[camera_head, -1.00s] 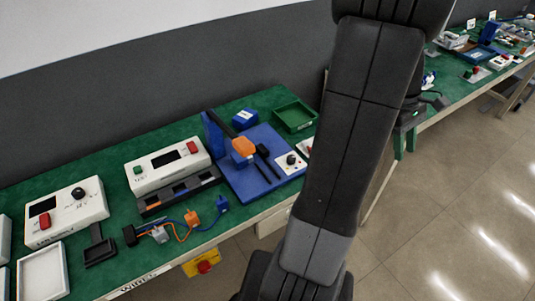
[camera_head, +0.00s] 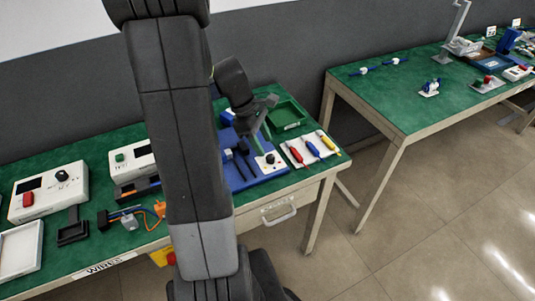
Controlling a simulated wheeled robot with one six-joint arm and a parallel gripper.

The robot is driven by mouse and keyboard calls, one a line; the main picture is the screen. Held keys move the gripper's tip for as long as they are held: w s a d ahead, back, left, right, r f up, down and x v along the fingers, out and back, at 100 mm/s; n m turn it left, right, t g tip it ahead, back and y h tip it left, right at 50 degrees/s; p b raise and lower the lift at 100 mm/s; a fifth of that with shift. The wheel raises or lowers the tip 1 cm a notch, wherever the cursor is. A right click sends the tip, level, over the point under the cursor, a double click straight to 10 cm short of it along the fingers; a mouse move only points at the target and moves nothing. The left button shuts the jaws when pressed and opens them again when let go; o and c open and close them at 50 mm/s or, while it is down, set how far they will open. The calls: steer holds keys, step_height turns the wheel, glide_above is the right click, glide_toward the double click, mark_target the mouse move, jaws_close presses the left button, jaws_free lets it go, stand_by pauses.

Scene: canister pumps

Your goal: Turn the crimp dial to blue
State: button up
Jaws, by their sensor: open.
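The crimp station is a blue base plate (camera_head: 238,181) on the green table. A small white panel (camera_head: 277,166) with a dark round dial (camera_head: 270,158) sits at its front right corner. The dial's colour marks and pointer are too small to read. My gripper (camera_head: 262,126) is open and empty, above the back right part of the station, behind the dial and apart from it. My arm hides the left part of the station.
A white tray with red, blue and yellow tools (camera_head: 312,149) lies right of the station. A green bin (camera_head: 287,116) stands behind. White boxes with knobs and buttons (camera_head: 48,192) stand left. A second table (camera_head: 400,95) is across a gap.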

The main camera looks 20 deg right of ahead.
mark_target(270, 156)
steer(key=x, duration=0.5)
steer(key=c, duration=1)
